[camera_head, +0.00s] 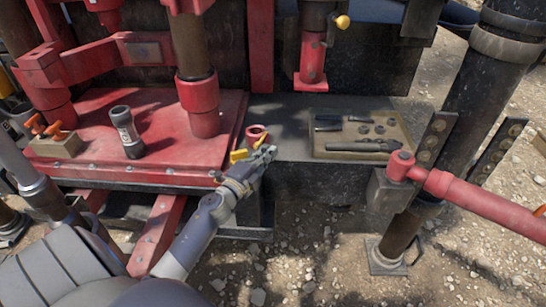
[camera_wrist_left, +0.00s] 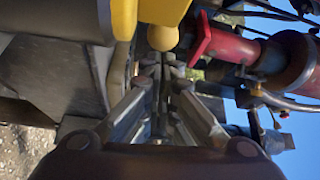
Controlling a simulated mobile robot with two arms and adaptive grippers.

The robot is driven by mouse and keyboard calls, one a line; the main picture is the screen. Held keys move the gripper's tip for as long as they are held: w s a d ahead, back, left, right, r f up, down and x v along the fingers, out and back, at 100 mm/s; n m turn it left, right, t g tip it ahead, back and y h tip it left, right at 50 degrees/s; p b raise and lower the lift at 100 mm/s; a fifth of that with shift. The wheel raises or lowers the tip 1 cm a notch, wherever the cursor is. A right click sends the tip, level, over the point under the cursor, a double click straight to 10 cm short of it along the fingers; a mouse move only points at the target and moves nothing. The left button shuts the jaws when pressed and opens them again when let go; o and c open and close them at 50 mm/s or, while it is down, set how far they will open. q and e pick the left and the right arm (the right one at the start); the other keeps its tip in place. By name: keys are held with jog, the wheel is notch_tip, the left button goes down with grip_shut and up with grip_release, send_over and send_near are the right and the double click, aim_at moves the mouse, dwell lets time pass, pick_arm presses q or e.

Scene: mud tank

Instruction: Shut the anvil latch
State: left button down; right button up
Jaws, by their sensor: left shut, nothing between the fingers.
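A small red ring-shaped piece (camera_head: 256,133) with yellow parts (camera_head: 238,155) stands on the grey deck beside the red plate's right edge. It looks like the anvil latch, but I cannot tell its position clearly. My left gripper (camera_head: 264,154) is at its front right, very close to the yellow parts, and partly covers them. In the left wrist view the closed, empty fingers (camera_wrist_left: 167,75) point at a yellow ball-ended piece (camera_wrist_left: 163,37). I cannot tell whether they touch it. My right gripper is not in view.
A tan tray (camera_head: 334,141) with dark tools lies on the deck to the right. A grey cylinder (camera_head: 126,132) and a block with orange handles (camera_head: 57,143) stand on the red plate (camera_head: 160,107). A red bar (camera_head: 480,200) crosses the right side.

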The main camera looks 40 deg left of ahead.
pick_arm(q)
jog(key=shift+a, duration=0.15)
jog(key=shift+s+a, duration=0.45)
jog(key=shift+a, duration=0.2)
jog(key=s, duration=1.2)
jog(key=shift+d+f, duration=0.3)
